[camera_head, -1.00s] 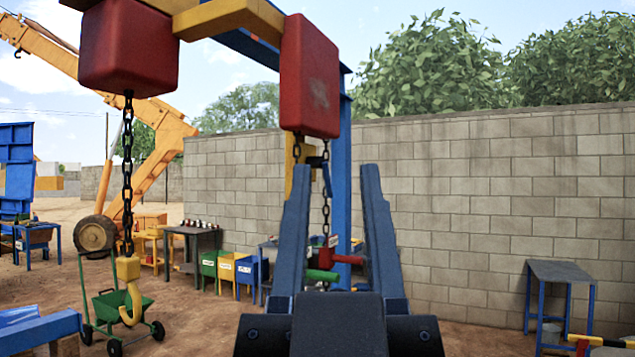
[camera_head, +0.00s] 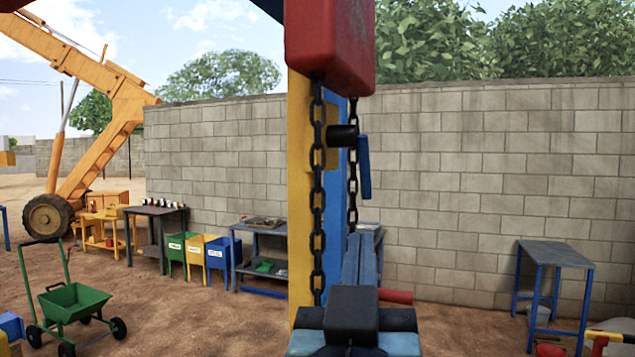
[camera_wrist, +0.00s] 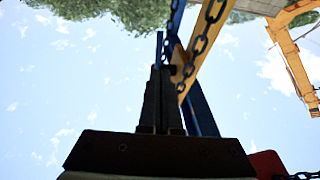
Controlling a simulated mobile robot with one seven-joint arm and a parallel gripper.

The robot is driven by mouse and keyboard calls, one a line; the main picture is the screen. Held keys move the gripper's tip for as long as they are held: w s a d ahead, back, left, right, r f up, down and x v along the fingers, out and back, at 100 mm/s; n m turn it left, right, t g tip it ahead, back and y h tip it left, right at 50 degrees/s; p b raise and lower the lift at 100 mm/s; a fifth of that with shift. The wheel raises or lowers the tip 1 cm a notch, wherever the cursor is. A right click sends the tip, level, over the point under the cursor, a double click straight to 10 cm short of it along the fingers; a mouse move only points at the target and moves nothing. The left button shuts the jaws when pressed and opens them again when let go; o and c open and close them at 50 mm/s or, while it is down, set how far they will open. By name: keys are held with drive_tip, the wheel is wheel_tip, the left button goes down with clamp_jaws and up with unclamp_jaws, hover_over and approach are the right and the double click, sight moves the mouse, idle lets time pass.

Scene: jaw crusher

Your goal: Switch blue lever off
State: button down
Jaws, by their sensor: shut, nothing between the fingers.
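A red bar (camera_head: 395,296) lies just right of my gripper. A grey block wall (camera_head: 480,200) stands behind. A blue table (camera_head: 555,255) is at right, a green cart (camera_head: 72,303) at left.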

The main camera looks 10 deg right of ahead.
drive_tip(key=shift+s+d, duration=0.1)
drive_tip(key=shift+s, duration=0.1)
drive_tip(key=shift+r, duration=0.1)
drive_tip(key=p, duration=0.7)
approach(366, 180)
drive_tip(key=x, duration=0.6)
drive_tip(key=shift+r, duration=0.25)
drive_tip(key=shift+w+d, duration=0.1)
drive_tip(key=shift+w, duration=0.3)
drive_tip(key=shift+f, duration=0.15)
